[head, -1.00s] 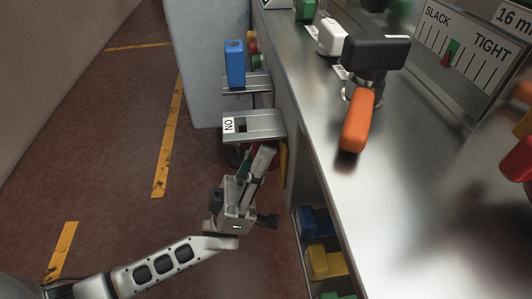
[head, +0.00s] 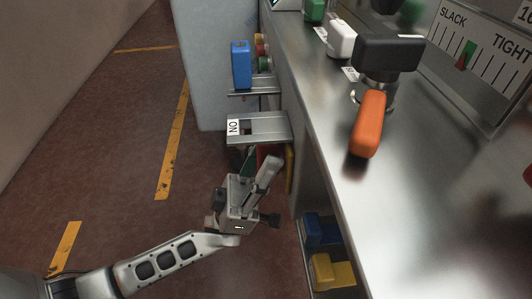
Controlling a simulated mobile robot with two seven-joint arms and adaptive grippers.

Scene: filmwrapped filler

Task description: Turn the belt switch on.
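A metal plate (head: 270,126) with a white ON label (head: 233,127) and a dark slot juts out from the left side of the bench. I take this as the belt switch's place; the switch knob itself is not clear to see. My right gripper is not in view.
A blue block (head: 241,65) stands on another bracket behind the plate. The steel bench top (head: 330,120) carries a black block (head: 388,52) with an orange handle (head: 368,124). A SLACK–TIGHT scale (head: 484,50) stands at right. Blue and yellow blocks lie on a lower shelf. Floor at left is clear.

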